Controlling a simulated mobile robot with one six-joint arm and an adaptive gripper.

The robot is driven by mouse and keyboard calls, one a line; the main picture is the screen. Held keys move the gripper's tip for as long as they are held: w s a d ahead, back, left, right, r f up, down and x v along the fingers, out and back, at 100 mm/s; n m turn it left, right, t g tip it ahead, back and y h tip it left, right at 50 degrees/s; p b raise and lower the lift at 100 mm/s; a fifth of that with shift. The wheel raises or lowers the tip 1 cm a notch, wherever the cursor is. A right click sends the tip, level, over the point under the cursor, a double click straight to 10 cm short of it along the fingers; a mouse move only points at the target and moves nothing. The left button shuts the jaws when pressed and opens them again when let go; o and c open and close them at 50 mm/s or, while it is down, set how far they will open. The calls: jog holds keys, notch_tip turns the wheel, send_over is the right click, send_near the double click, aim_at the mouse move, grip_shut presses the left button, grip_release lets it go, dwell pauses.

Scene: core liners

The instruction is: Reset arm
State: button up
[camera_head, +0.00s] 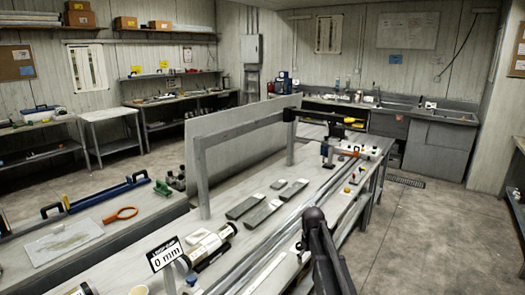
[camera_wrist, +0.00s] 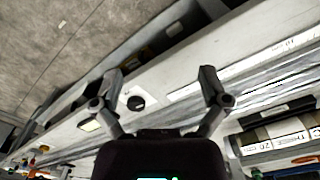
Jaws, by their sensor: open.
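My gripper (camera_wrist: 160,82) shows in the wrist view with its two dark fingers spread wide and nothing between them. It is above the pale front edge of the workbench (camera_wrist: 248,62), and a round black knob (camera_wrist: 136,103) on a white plate shows between the fingers, apart from them. In the head view my dark arm (camera_head: 325,250) rises at the bottom, right of the middle, over the bench's near side. The fingertips cannot be made out in the head view.
The long bench carries rails (camera_head: 290,205), several grey flat blocks (camera_head: 262,215), a cylindrical core piece (camera_head: 208,247) and a "0 mm" sign (camera_head: 165,254). A grey frame (camera_head: 202,170) and panel (camera_head: 235,135) stand behind. The floor at right (camera_head: 440,230) is clear.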

jog(key=s+f+m+b, duration=0.1)
jog(key=s+m, duration=0.3)
jog(key=s, duration=2)
jog(key=shift+s, duration=0.25)
